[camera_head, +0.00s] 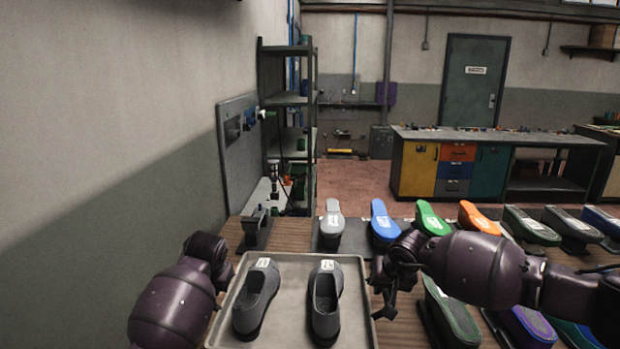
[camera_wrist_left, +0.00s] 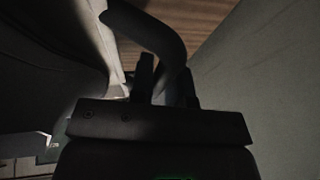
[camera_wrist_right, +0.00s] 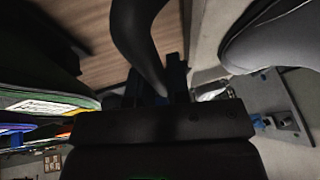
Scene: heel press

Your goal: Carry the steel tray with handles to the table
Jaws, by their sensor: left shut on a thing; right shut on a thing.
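The steel tray (camera_head: 290,318) is at the bottom centre of the head view and looks level. Two grey shoes stand in it, a left one (camera_head: 258,298) and a right one (camera_head: 325,304), each with a white label. My right gripper (camera_head: 384,296) is at the tray's right side. In the right wrist view its jaws (camera_wrist_right: 160,88) are shut on a dark curved handle (camera_wrist_right: 138,35). My left arm reaches the tray's left side; its fingertips are hidden in the head view. In the left wrist view the left jaws (camera_wrist_left: 165,85) are shut on the other handle (camera_wrist_left: 150,32).
The wooden table (camera_head: 290,232) lies around and beyond the tray, with rows of coloured soles such as a blue one (camera_head: 384,220) and a green one (camera_head: 450,318). A small dark press-like tool (camera_head: 256,228) stands behind the tray's left corner. A wall runs along the left.

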